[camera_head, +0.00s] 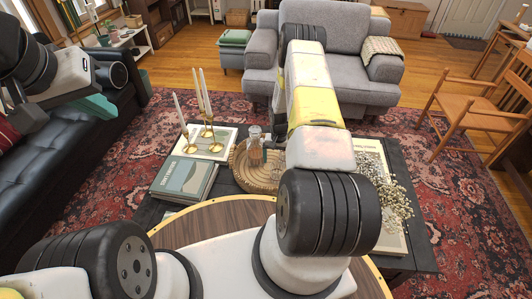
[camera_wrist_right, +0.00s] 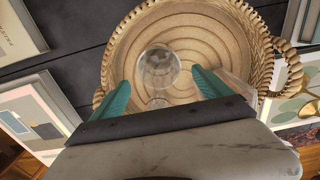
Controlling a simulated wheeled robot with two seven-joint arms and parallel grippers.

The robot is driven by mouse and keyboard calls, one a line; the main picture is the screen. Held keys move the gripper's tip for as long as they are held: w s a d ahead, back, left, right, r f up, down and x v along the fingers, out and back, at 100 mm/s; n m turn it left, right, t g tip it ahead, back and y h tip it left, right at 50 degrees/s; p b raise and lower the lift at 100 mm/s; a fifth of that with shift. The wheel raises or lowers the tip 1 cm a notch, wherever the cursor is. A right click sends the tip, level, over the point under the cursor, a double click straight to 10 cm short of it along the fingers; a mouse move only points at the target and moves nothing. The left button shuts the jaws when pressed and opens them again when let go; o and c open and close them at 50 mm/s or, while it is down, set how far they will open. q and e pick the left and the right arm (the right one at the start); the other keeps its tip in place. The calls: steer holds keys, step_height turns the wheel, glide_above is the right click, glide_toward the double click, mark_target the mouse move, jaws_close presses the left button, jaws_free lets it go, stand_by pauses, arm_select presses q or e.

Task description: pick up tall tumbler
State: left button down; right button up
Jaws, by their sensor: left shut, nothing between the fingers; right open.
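A clear glass (camera_wrist_right: 158,66), which looks like the tall tumbler, stands in the round woven tray (camera_wrist_right: 122,50) in the right wrist view. My right gripper (camera_wrist_right: 160,78) is open, its two teal fingers on either side of the glass in the picture. I cannot tell whether they touch it or how far above it they are. In the head view my right arm covers the right gripper and part of the tray (camera_head: 250,176). My left gripper (camera_head: 97,106) is shut and empty, over the black sofa at the left.
A glass vessel (camera_head: 254,146) shows in the tray beside my right arm. Brass candlesticks with candles (camera_head: 207,112) and books (camera_head: 184,178) are on the dark table at left. Small white flowers (camera_head: 390,195) lie at right. A grey armchair (camera_head: 345,50) stands behind.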

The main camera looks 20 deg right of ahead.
steer(key=f, duration=0.5)
steer(key=s+f, duration=0.1)
steer(key=f, duration=0.2)
steer(key=shift+a, duration=0.25)
steer(key=shift+c, duration=0.2)
steer(key=shift+w, duration=0.1)
steer(key=c, duration=1.7)
